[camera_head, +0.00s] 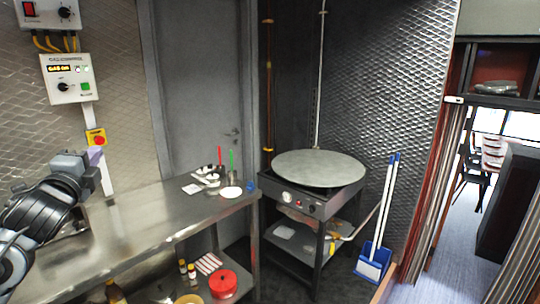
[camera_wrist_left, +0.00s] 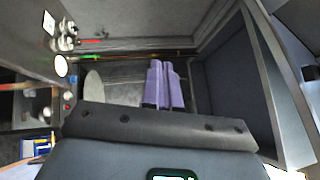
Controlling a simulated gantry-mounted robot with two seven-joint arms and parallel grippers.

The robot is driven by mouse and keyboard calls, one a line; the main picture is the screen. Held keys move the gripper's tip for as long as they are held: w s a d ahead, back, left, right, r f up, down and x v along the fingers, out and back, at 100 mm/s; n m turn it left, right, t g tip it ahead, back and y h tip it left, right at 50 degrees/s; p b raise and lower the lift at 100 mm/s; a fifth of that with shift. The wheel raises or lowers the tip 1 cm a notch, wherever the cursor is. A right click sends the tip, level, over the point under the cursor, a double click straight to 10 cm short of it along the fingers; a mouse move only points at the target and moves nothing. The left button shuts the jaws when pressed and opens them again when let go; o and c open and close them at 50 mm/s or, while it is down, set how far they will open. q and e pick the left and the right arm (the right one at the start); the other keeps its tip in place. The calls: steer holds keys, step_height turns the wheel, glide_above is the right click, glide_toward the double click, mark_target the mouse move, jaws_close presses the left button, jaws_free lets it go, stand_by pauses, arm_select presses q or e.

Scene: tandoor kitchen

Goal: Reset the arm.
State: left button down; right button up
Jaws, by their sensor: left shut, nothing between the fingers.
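My left arm comes in from the left edge in the head view. Its left gripper (camera_head: 97,155) has pale purple fingers, raised above the left part of the steel counter and in front of the wall. In the left wrist view the two purple fingers of the gripper (camera_wrist_left: 164,84) lie side by side, shut and with nothing held. My right gripper shows in neither view.
The steel counter (camera_head: 130,222) holds small utensils and a white bowl (camera_head: 230,192) at its far end. A round griddle (camera_head: 318,168) stands to the right on a stand. A blue broom and dustpan (camera_head: 374,262) stand beside it. A control box (camera_head: 69,78) hangs on the wall.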

arm_select(q)
step_height(320, 180, down, 35)
steer(key=w+d+n+g+h+p, duration=0.1)
steer(key=w+d+n+g+p, duration=0.25)
steer(key=g+p, duration=0.35)
steer(key=s+a+f+n+g+y, duration=0.2)
steer(key=s+a+f+n+g, duration=0.4)
steer(key=n, duration=0.4)
steer(key=s+d+f+n+g+h, duration=0.1)
steer(key=s+d+f+g, duration=0.1)
steer(key=s+d+f, duration=0.6)
steer(key=s+d+f+n+g+h, duration=0.1)
steer(key=s+d+f+n, duration=0.15)
steer(key=s, duration=0.95)
steer(key=s+d+r, duration=0.1)
steer(key=s+d, duration=0.2)
steer(key=s, duration=0.4)
steer(key=s+d+r+h, duration=0.1)
steer(key=s+d, duration=0.2)
steer(key=s, duration=0.4)
steer(key=s+d+r+m+h, duration=0.1)
steer(key=s+d, duration=0.3)
steer(key=s, duration=0.3)
steer(key=shift+s+r+b, duration=0.15)
steer(key=shift+r+b, duration=0.2)
steer(key=shift+b, duration=0.1)
